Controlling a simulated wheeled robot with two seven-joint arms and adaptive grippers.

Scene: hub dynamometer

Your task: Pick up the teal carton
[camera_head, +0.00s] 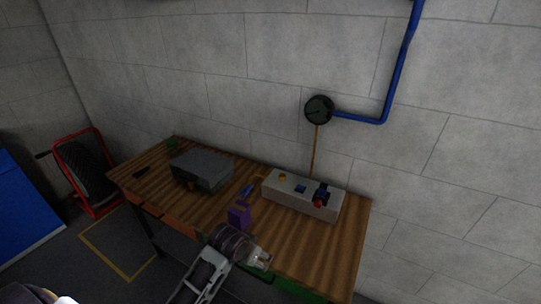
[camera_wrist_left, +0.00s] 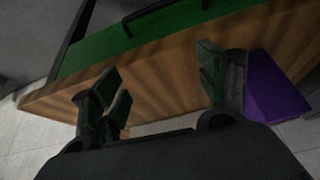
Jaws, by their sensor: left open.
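I cannot make out a teal carton in either view. A small purple carton (camera_head: 240,217) stands near the front edge of the wooden workbench (camera_head: 335,255). The carton also shows in the left wrist view (camera_wrist_left: 275,88), just right of the fingers. My left gripper (camera_head: 262,261) is over the front edge of the bench, to the right of and nearer than the purple carton. In the left wrist view its fingers (camera_wrist_left: 162,88) are apart, with only the bench's wood between them. My right gripper is not in view.
A grey case (camera_head: 202,170) lies on the bench's left half. A long pale block (camera_head: 300,198) with small coloured parts lies behind the carton, by a blue-handled tool (camera_head: 246,191). A small green thing (camera_head: 172,143) is at the far left corner. The right end is clear.

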